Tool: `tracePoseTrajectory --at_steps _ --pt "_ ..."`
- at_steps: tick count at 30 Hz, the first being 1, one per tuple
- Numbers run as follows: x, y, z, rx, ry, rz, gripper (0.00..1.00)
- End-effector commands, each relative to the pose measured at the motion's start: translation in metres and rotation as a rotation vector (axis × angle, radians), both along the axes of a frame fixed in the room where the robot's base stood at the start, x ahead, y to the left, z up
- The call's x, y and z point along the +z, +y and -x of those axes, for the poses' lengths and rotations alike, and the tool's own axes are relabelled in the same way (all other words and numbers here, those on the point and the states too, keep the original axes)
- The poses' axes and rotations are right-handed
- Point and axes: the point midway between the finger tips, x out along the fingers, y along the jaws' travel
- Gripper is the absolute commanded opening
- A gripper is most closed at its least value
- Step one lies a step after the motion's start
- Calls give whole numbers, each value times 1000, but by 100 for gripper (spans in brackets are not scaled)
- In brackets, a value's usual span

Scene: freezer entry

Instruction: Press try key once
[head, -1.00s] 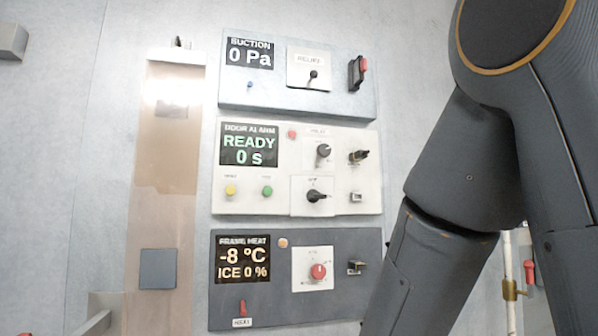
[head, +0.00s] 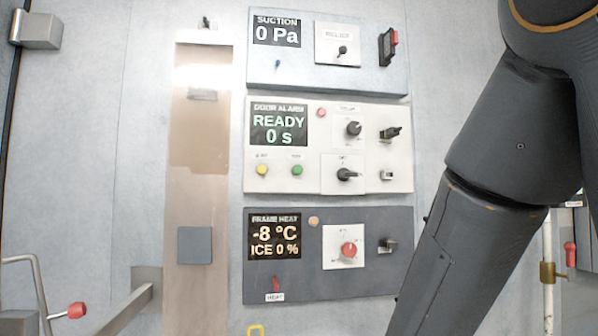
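The door alarm panel (head: 325,188), white, shows READY and 0 s on its display (head: 279,124). Under the display are a yellow button (head: 262,170) and a green button (head: 297,170). Their small labels are too blurred to read, so I cannot tell which is the try key. The panel also carries a small red lamp or button (head: 321,112), two black knobs (head: 353,129) (head: 346,175), a black key-like switch (head: 389,133) and a small rocker switch (head: 387,175). My gripper is out of view; only my dark arm links show at the right.
The suction panel (head: 290,82) is above and the frame heat panel (head: 325,292) below. To the left are a metal strip (head: 200,120) with a grey square plate (head: 195,246), a metal handle (head: 120,305) and a red-tipped lever (head: 76,311). A pipe with a red-handled valve (head: 547,272) is at right.

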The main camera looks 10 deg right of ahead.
Motion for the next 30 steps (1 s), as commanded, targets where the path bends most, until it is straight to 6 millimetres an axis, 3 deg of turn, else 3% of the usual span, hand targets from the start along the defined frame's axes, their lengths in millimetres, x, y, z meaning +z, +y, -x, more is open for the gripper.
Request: tracePoseTrajectory --at_steps 1,12,30 --pt "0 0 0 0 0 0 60" --pt "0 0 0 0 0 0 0" --pt "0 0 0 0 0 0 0"
